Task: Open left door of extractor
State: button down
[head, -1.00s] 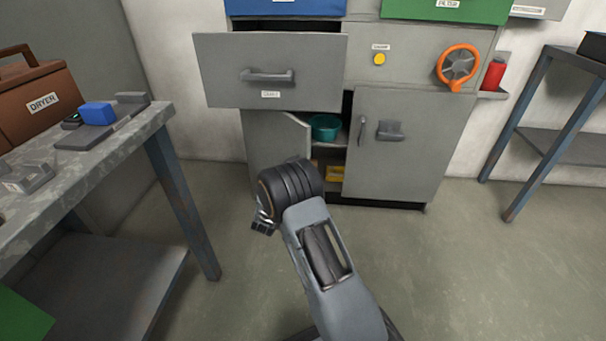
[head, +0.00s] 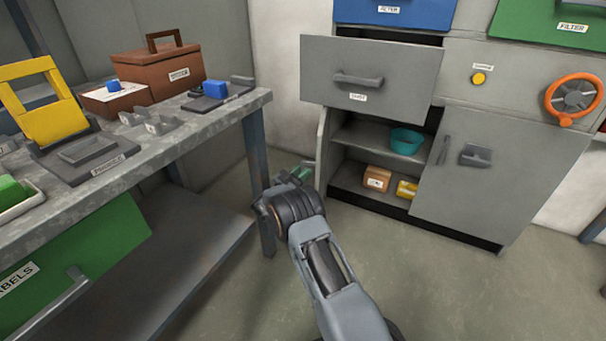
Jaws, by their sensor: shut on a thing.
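The extractor is a grey cabinet (head: 515,150) at the right. Its left door (head: 322,145) stands wide open, swung out to the left and seen nearly edge-on. The lower left compartment (head: 350,160) is exposed, with a teal bowl (head: 407,142) on its shelf and a brown box (head: 376,178) and a yellow item (head: 406,190) at the bottom. The right door (head: 480,175) is closed. My gripper (head: 299,174) is at the outer side of the left door, shut on its handle; the handle itself is mostly hidden.
A grey drawer (head: 372,80) sticks out above the open compartment. A workbench (head: 185,125) with a brown toolbox (head: 165,70) and a yellow press (head: 50,100) stands close on the left, near my arm. The floor (head: 410,280) at the front right is clear.

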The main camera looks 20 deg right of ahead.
dwell(0.3)
jog(key=c, duration=1.1)
grip_release()
jog(key=shift+w, duration=0.1)
jog(key=p+v, duration=0.3)
jog(key=v, duration=1)
jog(key=shift+a+f+p, duration=0.15)
jog(key=shift+a+p, duration=0.15)
jog(key=shift+a, duration=0.05)
jog(key=shift+d, duration=0.1)
